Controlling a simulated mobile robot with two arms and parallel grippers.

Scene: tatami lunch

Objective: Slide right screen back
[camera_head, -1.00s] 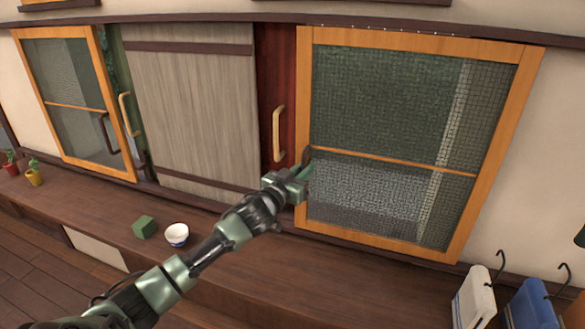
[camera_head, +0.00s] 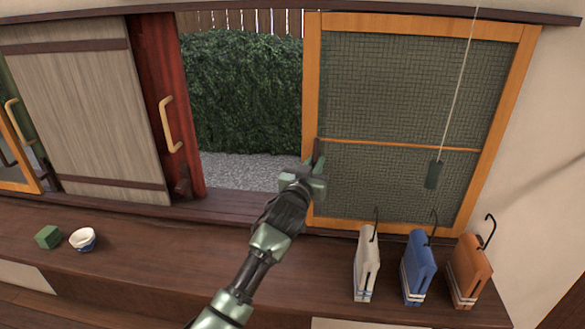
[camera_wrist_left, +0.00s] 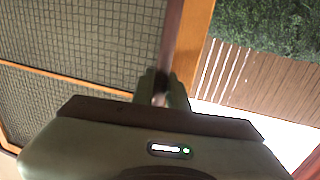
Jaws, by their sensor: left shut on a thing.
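The right screen (camera_head: 410,100) is an orange wooden frame with dark mesh and one thin crossbar. It stands upright at the right of the head view. My left gripper (camera_head: 315,168) is at the screen's left upright, shut on its dark handle (camera_head: 317,150). The fingers hide the handle's lower part. In the left wrist view, the left gripper (camera_wrist_left: 160,90) is closed around the dark handle (camera_wrist_left: 172,45), beside the orange frame (camera_wrist_left: 195,40). The mesh lies left of it there. My right gripper is out of view.
An open gap left of the screen shows a hedge (camera_head: 245,95) and gravel (camera_head: 245,172). A grey-and-red shutter (camera_head: 90,110) stands left of it.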

